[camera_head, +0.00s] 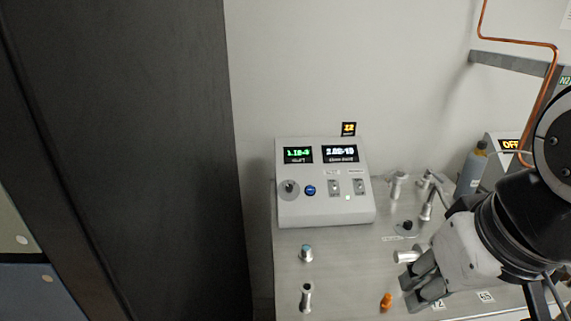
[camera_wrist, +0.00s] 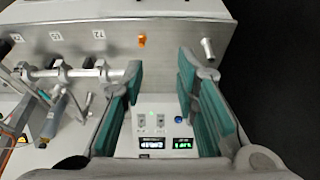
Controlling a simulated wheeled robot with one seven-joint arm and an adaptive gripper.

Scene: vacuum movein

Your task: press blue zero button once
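The blue button (camera_head: 310,190) is a small round knob on the sloped front of a white control box (camera_head: 325,213), between a dark round knob and two switches. In the wrist view the blue button (camera_wrist: 178,119) shows between the fingers, nearer the right one. My gripper (camera_head: 421,285) is at the right front of the table in the head view, apart from the box and pointing down and left. In the wrist view its two teal-padded fingers (camera_wrist: 160,75) are spread apart with nothing between the pads.
Metal pipe fittings (camera_head: 425,203) stand right of the box. A bottle (camera_head: 472,170) is at the right. A dark cabinet (camera_head: 130,150) rises at the left.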

